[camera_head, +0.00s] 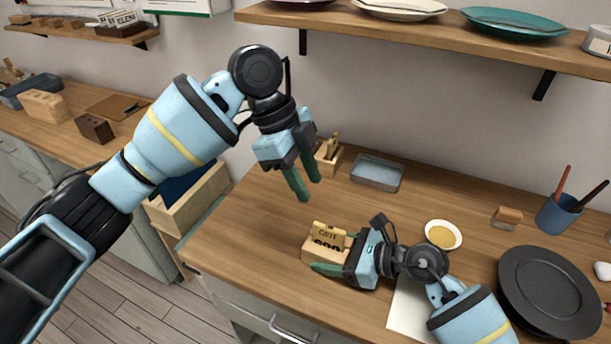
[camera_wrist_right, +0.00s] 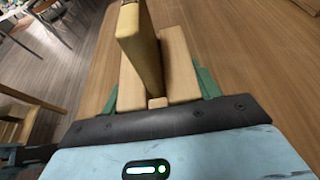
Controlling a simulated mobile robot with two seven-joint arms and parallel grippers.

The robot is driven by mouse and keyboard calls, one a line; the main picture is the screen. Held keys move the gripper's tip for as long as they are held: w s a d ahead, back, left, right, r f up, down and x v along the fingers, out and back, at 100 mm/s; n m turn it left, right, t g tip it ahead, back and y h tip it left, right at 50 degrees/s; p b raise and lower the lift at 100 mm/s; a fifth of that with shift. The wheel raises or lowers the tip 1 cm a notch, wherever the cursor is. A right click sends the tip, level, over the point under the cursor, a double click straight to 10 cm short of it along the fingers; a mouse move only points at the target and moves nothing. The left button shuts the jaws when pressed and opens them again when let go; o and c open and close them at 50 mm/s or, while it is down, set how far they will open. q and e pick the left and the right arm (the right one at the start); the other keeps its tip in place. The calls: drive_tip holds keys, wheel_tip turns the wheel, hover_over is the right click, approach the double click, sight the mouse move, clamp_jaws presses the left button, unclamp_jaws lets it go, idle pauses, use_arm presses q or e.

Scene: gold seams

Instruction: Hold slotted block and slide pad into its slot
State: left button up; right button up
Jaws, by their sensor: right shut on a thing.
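The slotted wooden block (camera_head: 312,250) is on the wooden worktop near its front edge. My right gripper (camera_head: 335,258) is shut on it, with a green finger on each side in the right wrist view (camera_wrist_right: 158,90). A tan pad (camera_head: 328,233) marked "GRIT" stands on edge at the block's slot and sticks up above it. In the right wrist view the pad (camera_wrist_right: 142,48) rises between the block's two halves and looks a little tilted. How deep it sits is unclear. My left gripper (camera_head: 302,180) is open and empty above the worktop, up and left of the block.
A grey tray (camera_head: 377,172) and a small wooden holder (camera_head: 328,158) stand behind, near the wall. A white bowl (camera_head: 443,235), dark plates (camera_head: 549,290) and a blue cup (camera_head: 558,214) are at right. A shelf (camera_head: 450,28) hangs above. Worktop left of the block is clear.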

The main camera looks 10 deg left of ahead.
drive_tip(key=o, duration=1.2)
drive_tip(key=v, duration=1.2)
